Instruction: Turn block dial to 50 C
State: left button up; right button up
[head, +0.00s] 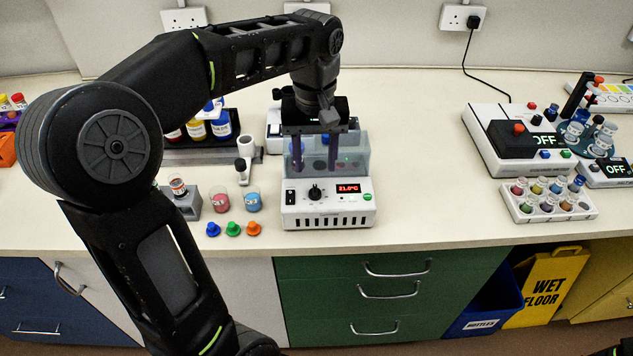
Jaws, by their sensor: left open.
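The white block heater (328,212) stands on the bench in the middle of the head view. Its black dial (315,192) is on the front panel, left of a red lit display (348,188) that seems to read about 21 °C. A clear bluish cover (355,158) rises over its rear part. My left gripper (315,166) points down above and behind the dial, its two fingers spread apart with nothing between them. The fingers overlap the cover in the picture, and I cannot tell how deep they are. The dial is clear of the fingers.
Left of the heater are two small beakers (253,202), several coloured caps (233,229) and a grey vial holder (187,204). A bottle rack (200,152) stands behind. A vial rack (549,201) and a device reading OFF (500,140) are at right. Bench between is bare.

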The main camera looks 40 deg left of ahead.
aim_at(315, 188)
pick_arm(q)
notch_tip(315, 188, down, 8)
jog(key=shift+r+p, duration=0.25)
jog(key=shift+p, duration=0.2)
jog(key=shift+c, duration=0.5)
grip_shut()
